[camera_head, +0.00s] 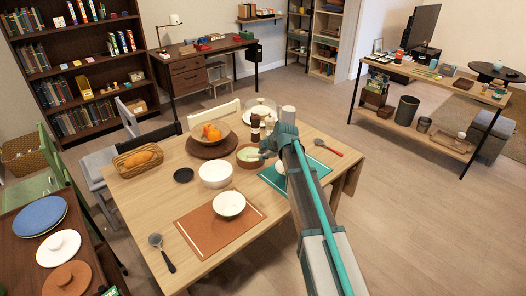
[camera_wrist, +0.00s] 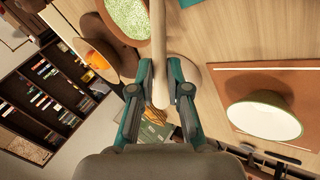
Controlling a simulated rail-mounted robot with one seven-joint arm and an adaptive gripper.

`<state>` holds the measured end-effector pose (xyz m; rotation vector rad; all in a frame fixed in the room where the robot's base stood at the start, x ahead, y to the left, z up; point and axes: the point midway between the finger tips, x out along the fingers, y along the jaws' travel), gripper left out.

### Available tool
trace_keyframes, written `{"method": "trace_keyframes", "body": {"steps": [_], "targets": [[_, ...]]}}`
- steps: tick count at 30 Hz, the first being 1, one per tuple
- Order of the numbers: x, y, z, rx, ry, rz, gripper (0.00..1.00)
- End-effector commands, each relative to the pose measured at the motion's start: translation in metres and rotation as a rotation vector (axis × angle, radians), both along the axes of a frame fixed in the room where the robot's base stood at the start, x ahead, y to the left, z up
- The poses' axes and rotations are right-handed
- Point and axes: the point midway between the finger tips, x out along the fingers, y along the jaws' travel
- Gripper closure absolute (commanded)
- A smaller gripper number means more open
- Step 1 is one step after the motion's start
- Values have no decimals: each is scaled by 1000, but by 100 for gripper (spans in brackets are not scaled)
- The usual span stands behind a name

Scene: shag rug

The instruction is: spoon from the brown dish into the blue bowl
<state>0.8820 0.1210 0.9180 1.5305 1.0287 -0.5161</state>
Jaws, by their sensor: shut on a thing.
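The brown dish (camera_head: 248,163) stands on the table's far side and holds green grainy stuff; it also shows at the top of the wrist view (camera_wrist: 138,40). My gripper (camera_head: 268,147) is just right of the dish. In the wrist view my gripper (camera_wrist: 160,92) is shut on a pale wooden spoon handle (camera_wrist: 158,40); the spoon's far end runs out of frame. A bowl (camera_head: 279,167) on the teal placemat is mostly hidden by my arm. Another bowl (camera_head: 229,204), white inside, sits on the brown placemat. I cannot tell any bowl as clearly blue.
A white bowl (camera_head: 215,175), a fruit bowl (camera_head: 208,134) and a bread basket (camera_head: 138,158) stand on the table (camera_head: 140,205). A dark spoon (camera_head: 160,250) and a red-handled spoon (camera_head: 328,148) lie near its edges. A white cylinder (camera_head: 288,114) stands behind my gripper.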

Motion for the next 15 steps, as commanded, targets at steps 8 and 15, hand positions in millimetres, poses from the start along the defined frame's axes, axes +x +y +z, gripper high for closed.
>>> {"method": "trace_keyframes", "body": {"steps": [8,15], "targets": [[5,0,8,-26,110,27,100],[6,1,11,-48,209,53,100]]}}
